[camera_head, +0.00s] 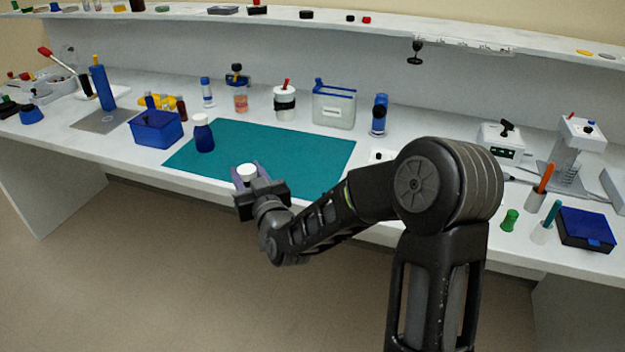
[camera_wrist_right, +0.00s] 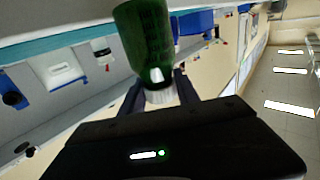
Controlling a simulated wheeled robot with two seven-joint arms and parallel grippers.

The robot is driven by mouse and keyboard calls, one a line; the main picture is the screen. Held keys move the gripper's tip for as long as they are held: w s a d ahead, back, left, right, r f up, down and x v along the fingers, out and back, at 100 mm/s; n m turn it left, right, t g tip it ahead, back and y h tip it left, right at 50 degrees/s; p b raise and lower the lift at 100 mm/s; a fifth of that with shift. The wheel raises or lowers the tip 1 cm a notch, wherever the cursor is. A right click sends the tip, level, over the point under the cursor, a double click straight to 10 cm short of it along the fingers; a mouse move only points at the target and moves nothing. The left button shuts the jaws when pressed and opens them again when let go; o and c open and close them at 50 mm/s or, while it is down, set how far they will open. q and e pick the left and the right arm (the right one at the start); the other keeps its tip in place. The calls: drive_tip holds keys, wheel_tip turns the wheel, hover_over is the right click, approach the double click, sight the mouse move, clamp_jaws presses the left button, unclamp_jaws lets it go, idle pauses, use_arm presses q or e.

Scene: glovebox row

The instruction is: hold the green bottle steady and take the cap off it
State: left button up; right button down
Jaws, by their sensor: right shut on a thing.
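My right gripper (camera_head: 248,178) is at the front edge of the teal mat (camera_head: 300,150). Its fingers close around a white cap (camera_head: 247,171). In the right wrist view the green bottle (camera_wrist_right: 145,38) shows with its ribbed white cap (camera_wrist_right: 160,96) nearest the gripper, between the two fingers (camera_wrist_right: 160,90). The cap sits at the bottle's neck end; I cannot tell whether it is loose. In the head view the green body is hidden, and I cannot tell whether the bottle touches the mat. My left gripper is in neither view.
A dark blue bottle with a white cap (camera_head: 204,135) stands on the mat's left part, beside a blue box (camera_head: 156,130). A white cup (camera_head: 285,102) and a blue-rimmed container (camera_head: 334,105) stand behind. The mat's middle and right are clear. A shelf (camera_head: 300,14) runs above.

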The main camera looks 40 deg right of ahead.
drive_tip(key=d+r+m+h+b, duration=0.1)
drive_tip(key=d+r+b, duration=0.1)
drive_tip(key=d+r, duration=0.3)
drive_tip(key=w+d+r+m+h+b, duration=0.1)
drive_tip(key=d+r, duration=0.5)
drive_tip(key=d, duration=0.8)
drive_tip(key=shift+w+d+g+h+b, duration=0.15)
drive_tip(key=shift+g+h+b, duration=0.3)
drive_tip(key=shift+b, duration=0.5)
drive_tip(key=shift+f, duration=0.1)
drive_tip(key=shift+f, duration=2.45)
wheel_tip(320, 180, down, 5)
drive_tip(key=shift+f+b, duration=0.1)
drive_tip(key=shift+b, duration=0.25)
